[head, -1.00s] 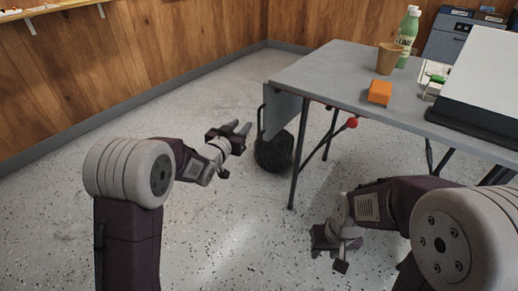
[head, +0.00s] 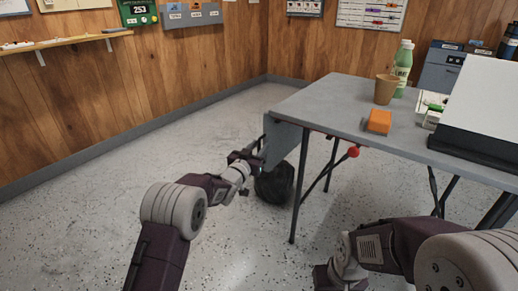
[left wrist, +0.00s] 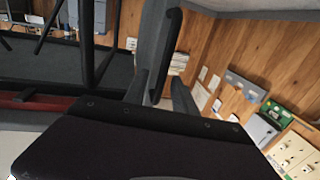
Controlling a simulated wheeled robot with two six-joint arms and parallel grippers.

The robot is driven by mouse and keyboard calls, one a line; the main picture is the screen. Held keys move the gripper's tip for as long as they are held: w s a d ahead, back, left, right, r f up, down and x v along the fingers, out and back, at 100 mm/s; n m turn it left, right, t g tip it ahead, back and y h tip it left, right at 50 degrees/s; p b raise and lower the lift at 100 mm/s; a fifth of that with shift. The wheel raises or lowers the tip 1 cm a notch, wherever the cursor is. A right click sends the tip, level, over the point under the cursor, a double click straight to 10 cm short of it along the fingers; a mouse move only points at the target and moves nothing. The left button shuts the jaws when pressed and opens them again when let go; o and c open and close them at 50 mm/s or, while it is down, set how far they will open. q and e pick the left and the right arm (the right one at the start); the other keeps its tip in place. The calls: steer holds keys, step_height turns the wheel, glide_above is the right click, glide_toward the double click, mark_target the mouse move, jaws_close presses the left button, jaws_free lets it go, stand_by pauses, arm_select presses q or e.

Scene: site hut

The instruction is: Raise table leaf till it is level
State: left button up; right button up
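The grey table leaf (head: 282,142) hangs down from the left end of the grey table (head: 335,98) in the head view. My left gripper (head: 259,152) is at the leaf's outer left edge. In the left wrist view its two grey fingers (left wrist: 160,93) stand apart, with a dark handle bar (left wrist: 167,50) between them. A gap shows beside the bar, so the fingers look open around it. My right gripper (head: 322,278) is low in front of the table, cut off by the frame's bottom edge; its fingers do not show clearly.
A red knob (head: 353,152) sits under the table edge. An orange block (head: 379,121), a brown cup (head: 385,89) and a green bottle (head: 403,66) stand on the tabletop. A black bag-like thing (head: 275,185) lies on the floor below the leaf. The floor to the left is clear.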

arm_select(q)
steer(key=shift+w, duration=0.15)
jaws_close()
stand_by(1.4)
